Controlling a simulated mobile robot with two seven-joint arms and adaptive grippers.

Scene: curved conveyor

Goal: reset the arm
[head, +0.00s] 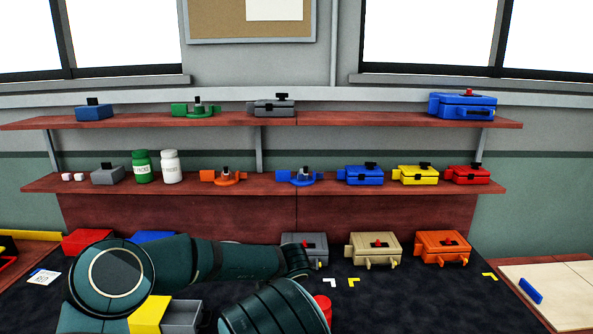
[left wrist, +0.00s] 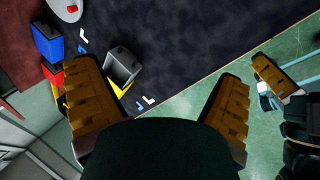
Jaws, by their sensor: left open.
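My left arm (head: 115,275) comes in from the left in the head view, low over the dark table, its dark links bent across the front. Its fingers cannot be made out there. In the left wrist view my left gripper (left wrist: 160,85) is open, its two ridged orange-brown fingers wide apart with nothing between them. Dark table edge and green floor show beyond them. A grey open box (left wrist: 122,65) lies past the left finger; I cannot tell whether they touch.
The dark table (head: 405,300) holds a grey box (head: 305,248), a tan box (head: 375,248) and an orange box (head: 442,246). Two red shelves (head: 270,186) behind carry small boxes, valves and bottles. A wooden board (head: 560,295) is at right. The table's right front looks clear.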

